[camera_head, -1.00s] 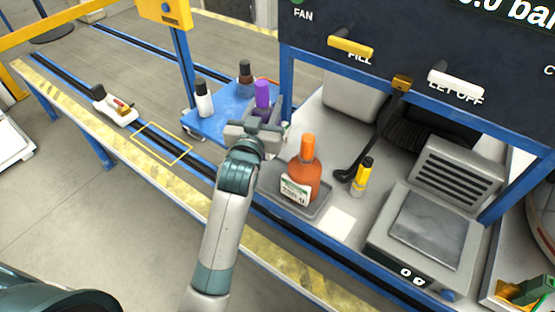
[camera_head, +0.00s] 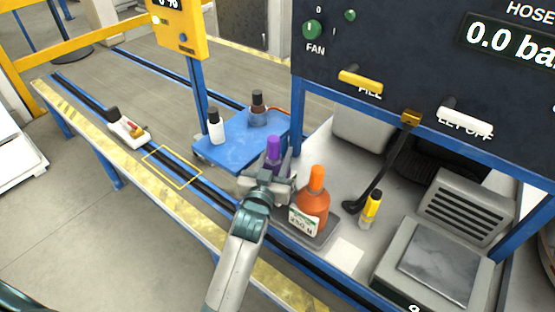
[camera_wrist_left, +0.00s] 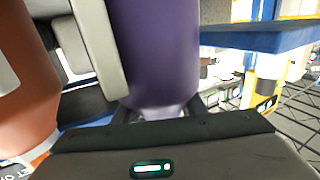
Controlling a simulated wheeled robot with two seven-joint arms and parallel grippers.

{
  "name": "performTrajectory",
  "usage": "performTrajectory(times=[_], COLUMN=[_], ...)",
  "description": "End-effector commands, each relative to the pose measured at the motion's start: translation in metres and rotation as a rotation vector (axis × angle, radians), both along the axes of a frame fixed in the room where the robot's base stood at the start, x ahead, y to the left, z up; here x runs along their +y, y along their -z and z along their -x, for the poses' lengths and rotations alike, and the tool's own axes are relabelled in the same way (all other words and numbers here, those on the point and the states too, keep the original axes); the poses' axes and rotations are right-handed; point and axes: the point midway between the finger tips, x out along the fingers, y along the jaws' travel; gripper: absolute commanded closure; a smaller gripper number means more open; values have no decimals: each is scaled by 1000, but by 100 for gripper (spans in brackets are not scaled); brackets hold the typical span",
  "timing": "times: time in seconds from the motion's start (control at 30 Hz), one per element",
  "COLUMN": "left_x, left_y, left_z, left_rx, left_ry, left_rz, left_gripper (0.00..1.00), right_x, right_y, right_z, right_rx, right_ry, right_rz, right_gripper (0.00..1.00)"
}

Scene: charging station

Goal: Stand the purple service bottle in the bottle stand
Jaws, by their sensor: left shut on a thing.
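The purple service bottle (camera_head: 273,152) is held upright in my left gripper (camera_head: 266,184), in front of the blue platform's near right corner. In the left wrist view the purple bottle (camera_wrist_left: 158,50) fills the middle, between the fingers, and its base shows close above the palm. An orange bottle (camera_head: 311,204) with a white label stands on a small grey tray (camera_head: 322,235), just right of the gripper. I cannot tell whether this tray is the bottle stand. The gripper hides what lies directly below the purple bottle. My right gripper is out of view.
A blue platform (camera_head: 232,148) carries a white bottle (camera_head: 215,128) and a brown bottle (camera_head: 258,108). A yellow bottle (camera_head: 370,210) and a scale (camera_head: 440,255) stand to the right. A yellow-outlined patch (camera_head: 172,167) on the rail is empty.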

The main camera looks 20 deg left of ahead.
Motion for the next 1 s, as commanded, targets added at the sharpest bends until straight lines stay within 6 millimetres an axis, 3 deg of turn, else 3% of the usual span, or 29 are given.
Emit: performTrajectory(times=[0.2,0.63,0.67,0.7,1.0], left_x=[-1,0,0,0,0], left_y=[19,23,24,24,24], left_z=[0,0,0,0,0], left_rx=[-2,-3,1,1,1], left_ry=[1,0,0,0,0], left_rz=[1,1,0,0,0], left_gripper=[100,100,56,46,44], right_x=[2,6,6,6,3], right_y=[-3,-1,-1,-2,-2], right_z=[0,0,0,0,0], right_rx=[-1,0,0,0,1], right_ry=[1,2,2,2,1], right_rz=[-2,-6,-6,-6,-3], right_gripper=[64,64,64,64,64])
